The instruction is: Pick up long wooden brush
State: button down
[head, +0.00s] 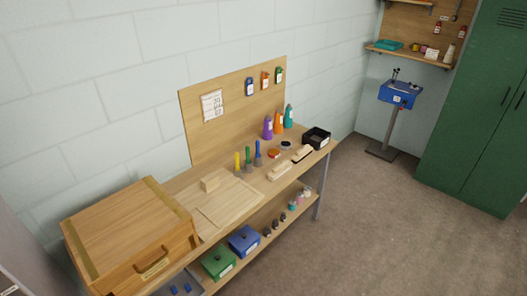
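Two long wooden brush-like pieces lie on the workbench. One pale wooden brush (279,171) lies near the front edge at the middle of the bench. A second one, a wooden brush with a dark underside (302,154), lies just behind it to the right, close to the black tray. I cannot tell which of them is the long wooden brush of the task. Both lie apart from the neighbouring items. My gripper is not in view.
The workbench (180,186) stands against the wall. It bears a wooden chest (130,232), a small wooden block (210,183), a flat board (230,204), upright coloured-handled tools (247,158), bottles (278,124) and a black tray (316,138). The floor (390,220) in front is clear.

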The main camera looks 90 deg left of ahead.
aim_at(302, 153)
jog(key=u, duration=1.3)
jog(key=k, duration=0.2)
jog(key=u, duration=1.55)
jog(key=k, duration=0.85)
jog(key=z, duration=0.2)
jog(key=i, duration=0.95)
jog(key=z, duration=0.9)
jog(key=i, duration=2.15)
